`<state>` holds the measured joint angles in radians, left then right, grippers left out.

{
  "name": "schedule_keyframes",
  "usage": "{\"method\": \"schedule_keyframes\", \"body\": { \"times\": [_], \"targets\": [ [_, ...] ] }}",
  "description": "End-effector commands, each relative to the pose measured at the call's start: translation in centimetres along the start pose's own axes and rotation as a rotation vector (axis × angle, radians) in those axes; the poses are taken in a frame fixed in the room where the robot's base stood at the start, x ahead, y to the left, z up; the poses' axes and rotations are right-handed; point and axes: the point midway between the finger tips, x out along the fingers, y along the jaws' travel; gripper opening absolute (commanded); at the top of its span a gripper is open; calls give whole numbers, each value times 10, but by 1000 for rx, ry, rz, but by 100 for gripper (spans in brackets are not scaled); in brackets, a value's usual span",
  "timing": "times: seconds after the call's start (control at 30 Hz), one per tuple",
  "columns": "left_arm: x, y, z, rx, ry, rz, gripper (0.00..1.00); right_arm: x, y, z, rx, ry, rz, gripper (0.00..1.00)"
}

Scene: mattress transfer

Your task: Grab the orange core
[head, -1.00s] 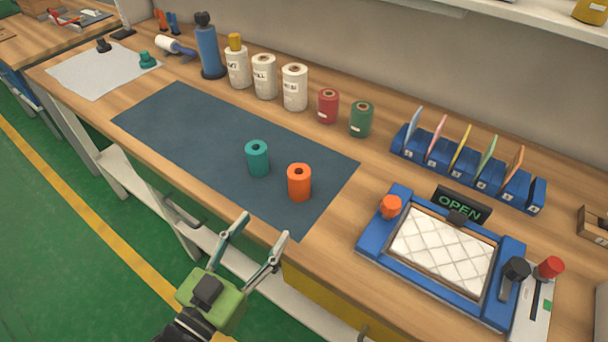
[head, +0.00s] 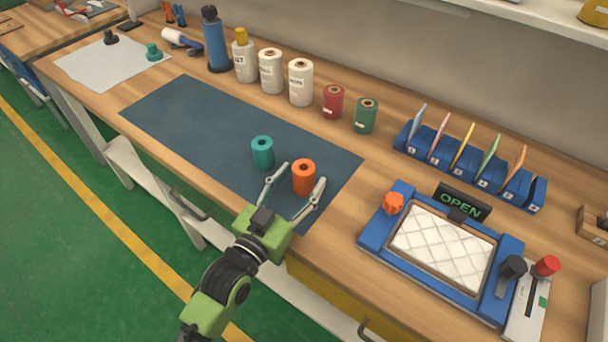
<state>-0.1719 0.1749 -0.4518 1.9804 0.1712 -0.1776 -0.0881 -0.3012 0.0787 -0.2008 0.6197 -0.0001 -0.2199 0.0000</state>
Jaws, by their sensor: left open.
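The orange core (head: 304,178) is a short upright cylinder with a hole in its top. It stands on the dark blue mat (head: 200,125) near the mat's right front part. My left gripper (head: 298,181) is open, with its two fingers spread to the left and right of the orange core. I cannot tell whether the fingers touch it. A teal core (head: 262,153) stands upright just behind and left of the orange one. My right gripper is not in view.
White rolls (head: 271,72), a red roll (head: 333,101) and a green roll (head: 366,115) stand behind the mat. A blue-framed fixture with a quilted white pad (head: 440,250) and an OPEN sign (head: 462,204) lies to the right. The mat's left part is clear.

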Motion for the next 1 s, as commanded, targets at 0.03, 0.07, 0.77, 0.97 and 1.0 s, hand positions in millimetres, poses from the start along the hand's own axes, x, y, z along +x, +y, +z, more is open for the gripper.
{"method": "schedule_keyframes", "body": {
  "times": [0.03,0.07,0.77,0.97,1.0],
  "targets": [
    [1,0,0,0,0,0,52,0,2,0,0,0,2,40],
    [2,0,0,0,-1,0,52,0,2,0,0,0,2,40],
    [1,0,-2,1,0,0,11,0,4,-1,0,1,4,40],
    [1,0,-21,2,4,0,11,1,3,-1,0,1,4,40],
    [1,0,-28,2,5,0,11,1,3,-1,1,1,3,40]
  ]
}}
